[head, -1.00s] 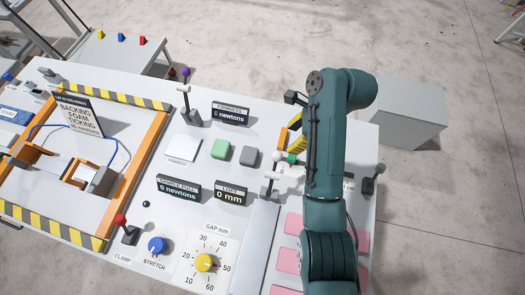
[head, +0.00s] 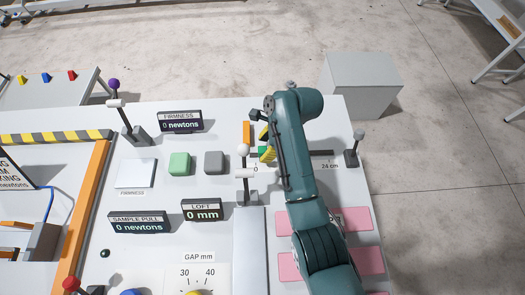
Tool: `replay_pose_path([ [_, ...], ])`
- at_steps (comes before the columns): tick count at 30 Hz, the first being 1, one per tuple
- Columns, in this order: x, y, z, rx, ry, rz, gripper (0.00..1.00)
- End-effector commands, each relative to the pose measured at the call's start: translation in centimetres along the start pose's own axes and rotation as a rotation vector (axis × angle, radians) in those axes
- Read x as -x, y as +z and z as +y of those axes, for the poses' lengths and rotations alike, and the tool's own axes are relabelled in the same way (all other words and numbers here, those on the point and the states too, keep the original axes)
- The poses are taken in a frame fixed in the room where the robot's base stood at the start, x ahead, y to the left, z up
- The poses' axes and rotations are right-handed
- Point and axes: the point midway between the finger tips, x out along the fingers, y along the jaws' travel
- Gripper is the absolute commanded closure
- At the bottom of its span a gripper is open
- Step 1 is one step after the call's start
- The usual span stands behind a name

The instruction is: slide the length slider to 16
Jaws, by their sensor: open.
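The length slider (head: 322,153) is a dark horizontal track on the white panel, with a 0 label at its left end and a 24 cm label at its right. Its green knob (head: 261,151) shows near the 0 end. My gripper (head: 267,145) is open at the knob, with yellow finger parts around or just above it. I cannot tell whether they touch it. My teal arm hides the middle of the track.
A white-knobbed lever (head: 244,172) stands just left of the slider. Another lever (head: 353,149) stands at its right end. An orange bar (head: 247,132) is behind the knob. Pink pads (head: 345,221) lie in front, and grey (head: 214,162) and green (head: 180,163) buttons lie left.

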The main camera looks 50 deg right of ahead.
Motion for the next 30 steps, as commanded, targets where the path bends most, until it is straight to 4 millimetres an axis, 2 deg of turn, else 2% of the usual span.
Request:
replay_pose_path([
  [1, -0.9, 0.0, 0.0, 0.001, 0.001, 0.000, 0.41],
  [4, -1.7, 0.0, 0.0, 0.001, -0.001, 0.000, 0.41],
  [13, -1.9, 0.0, 0.0, 0.001, -0.001, 0.000, 0.40],
  [22, -1.9, 0.0, 0.0, 0.000, -0.001, 0.000, 0.98],
  [23, -1.9, 0.0, 0.0, 0.000, -0.001, 0.000, 1.00],
  [30, -2.0, 0.0, 0.0, 0.000, 0.000, 0.000, 1.00],
])
